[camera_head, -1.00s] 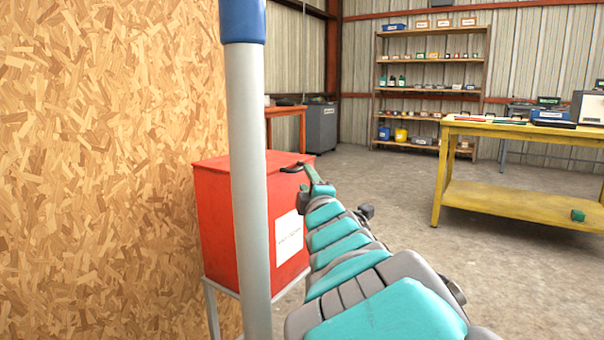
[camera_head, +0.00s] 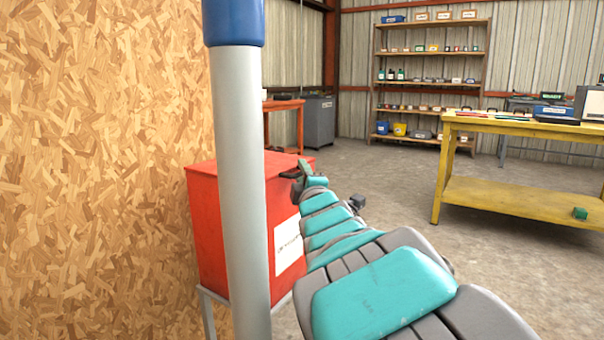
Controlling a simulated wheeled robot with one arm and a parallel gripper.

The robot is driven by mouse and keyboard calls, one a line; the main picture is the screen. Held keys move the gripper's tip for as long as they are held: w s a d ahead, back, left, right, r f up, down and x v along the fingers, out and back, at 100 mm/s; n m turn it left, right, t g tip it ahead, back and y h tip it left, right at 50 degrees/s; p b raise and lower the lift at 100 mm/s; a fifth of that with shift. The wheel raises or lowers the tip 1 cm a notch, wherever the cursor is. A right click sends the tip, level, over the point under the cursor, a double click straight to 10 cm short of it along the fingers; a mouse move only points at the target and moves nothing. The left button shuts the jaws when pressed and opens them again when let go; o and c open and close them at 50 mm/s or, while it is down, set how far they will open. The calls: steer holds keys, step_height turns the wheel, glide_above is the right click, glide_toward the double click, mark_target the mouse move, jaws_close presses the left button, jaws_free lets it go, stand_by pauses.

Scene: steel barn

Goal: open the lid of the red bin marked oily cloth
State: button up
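The red bin (camera_head: 207,235) stands on a grey metal stand against the chipboard wall, its lid (camera_head: 283,160) lying flat and closed on top. A white label (camera_head: 288,245) is on its front; the writing is too small to read. A grey post with a blue top hides the middle of the bin. My arm reaches in from the lower right, and my gripper (camera_head: 298,176) is at the front right edge of the lid. The fingers are small and partly hidden, so I cannot tell whether they touch the lid or how far apart they are.
A grey post (camera_head: 240,180) stands close in front of the bin. The chipboard wall (camera_head: 95,170) fills the left. A yellow workbench (camera_head: 520,195) is at the right, with shelves (camera_head: 430,83) at the back. The concrete floor between is clear.

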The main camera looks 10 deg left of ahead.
jaws_close()
stand_by(1.1)
